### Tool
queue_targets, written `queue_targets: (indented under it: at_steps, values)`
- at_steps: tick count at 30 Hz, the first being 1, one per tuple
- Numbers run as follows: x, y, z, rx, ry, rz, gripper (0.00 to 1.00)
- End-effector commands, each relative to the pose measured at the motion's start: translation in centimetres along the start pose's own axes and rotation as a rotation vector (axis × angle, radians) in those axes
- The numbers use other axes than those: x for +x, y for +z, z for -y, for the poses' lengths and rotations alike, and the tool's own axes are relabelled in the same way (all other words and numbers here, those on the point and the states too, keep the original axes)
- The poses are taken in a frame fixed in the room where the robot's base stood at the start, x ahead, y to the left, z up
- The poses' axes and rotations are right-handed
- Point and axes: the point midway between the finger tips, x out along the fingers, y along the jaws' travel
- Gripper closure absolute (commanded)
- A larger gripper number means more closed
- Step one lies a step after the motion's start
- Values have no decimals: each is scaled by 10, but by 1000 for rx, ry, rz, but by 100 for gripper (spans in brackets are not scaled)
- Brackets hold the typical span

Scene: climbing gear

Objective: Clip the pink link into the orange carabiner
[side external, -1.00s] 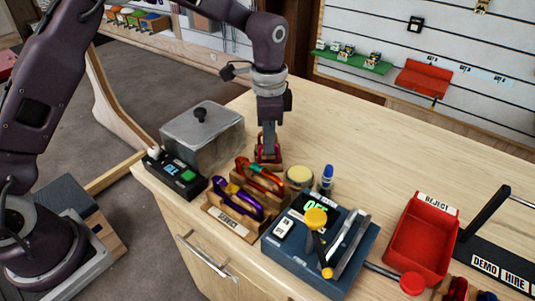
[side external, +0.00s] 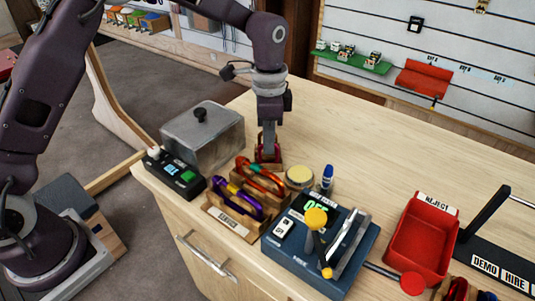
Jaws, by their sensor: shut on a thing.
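My gripper (side external: 268,147) points straight down behind the row of wooden stands and is shut on the pink link (side external: 267,157). The pink link is small and dark pinkish-red here, low over or in a small wooden block; the fingers partly cover it, and I cannot tell whether it touches the block. The orange carabiner (side external: 260,174) lies tilted in a wooden stand just in front of my gripper, apart from the link. Its gate is too small to read.
A purple carabiner (side external: 238,197) sits in the front wooden stand. A metal box (side external: 203,137) and black button panel (side external: 174,174) stand left. A round yellow tin (side external: 299,176), blue-capped bottle (side external: 327,178), blue tester (side external: 343,270) and red reject bin (side external: 416,240) stand right. The back of the bench is clear.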

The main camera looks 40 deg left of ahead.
Motion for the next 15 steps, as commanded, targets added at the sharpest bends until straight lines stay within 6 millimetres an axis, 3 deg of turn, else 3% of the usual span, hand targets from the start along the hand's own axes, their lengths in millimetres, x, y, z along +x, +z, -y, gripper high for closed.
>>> queue_targets:
  at_steps: [8,15]
  values:
    - [-1,0,0,0,0,-1,100]
    - [-22,0,0,0,-1,-2,100]
